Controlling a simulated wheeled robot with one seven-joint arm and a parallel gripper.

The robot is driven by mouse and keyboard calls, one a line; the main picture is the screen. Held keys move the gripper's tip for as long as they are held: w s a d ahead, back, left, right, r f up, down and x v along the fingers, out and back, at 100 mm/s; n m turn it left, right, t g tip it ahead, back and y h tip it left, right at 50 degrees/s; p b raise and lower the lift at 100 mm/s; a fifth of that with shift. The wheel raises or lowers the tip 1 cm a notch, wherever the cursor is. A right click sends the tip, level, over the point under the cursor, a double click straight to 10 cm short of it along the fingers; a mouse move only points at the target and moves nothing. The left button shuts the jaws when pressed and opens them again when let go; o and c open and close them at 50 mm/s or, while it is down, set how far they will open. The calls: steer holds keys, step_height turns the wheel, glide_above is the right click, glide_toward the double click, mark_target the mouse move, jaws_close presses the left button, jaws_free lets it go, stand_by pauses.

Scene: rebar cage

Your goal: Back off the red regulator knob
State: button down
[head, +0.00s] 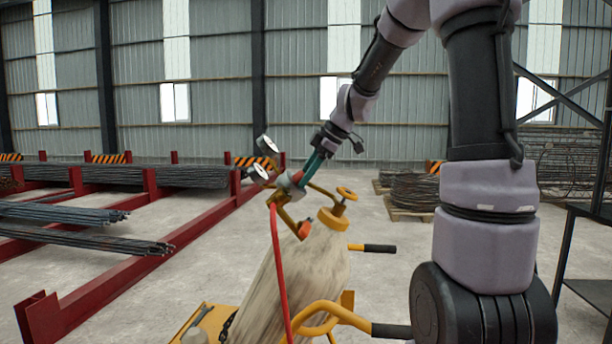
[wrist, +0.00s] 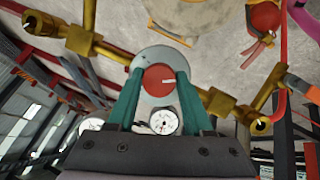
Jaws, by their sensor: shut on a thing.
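The red regulator knob (wrist: 158,80) sits in the middle of the wrist view, a round red face with a short white mark pointing right. A pale round collar (wrist: 150,62) lies behind it. My gripper (wrist: 161,76) has teal fingers closed on the knob from both sides. In the head view my gripper (head: 306,172) reaches down to the regulator (head: 287,182), where the fingers mostly hide the knob. Brass fittings (wrist: 85,40) run out on both sides. A white dial gauge (wrist: 164,121) shows between the fingers; two gauges (head: 266,145) show in the head view.
A pale gas cylinder (head: 305,270) with a yellow valve (head: 332,216) stands on a yellow cart (head: 215,320). A red hose (head: 277,260) hangs from the regulator. Red racks (head: 130,270) with rebar stand left; a dark shelf (head: 588,250) stands right.

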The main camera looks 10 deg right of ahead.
steer(key=c, duration=0.6)
jaws_free()
steer(key=v, duration=1)
steer(key=shift+s+d+r, duration=0.2)
steer(key=shift+r, duration=0.1)
steer(key=s+f+m+t+h, duration=0.1)
steer(key=s+f+m, duration=0.1)
steer(key=s+m, duration=0.8)
steer(key=s+f+m+t+h, duration=0.2)
steer(key=s+m, duration=0.8)
steer(key=shift+s+d+m+h, duration=0.15)
steer(key=shift+s+m+h, duration=0.15)
steer(key=shift+m, duration=0.1)
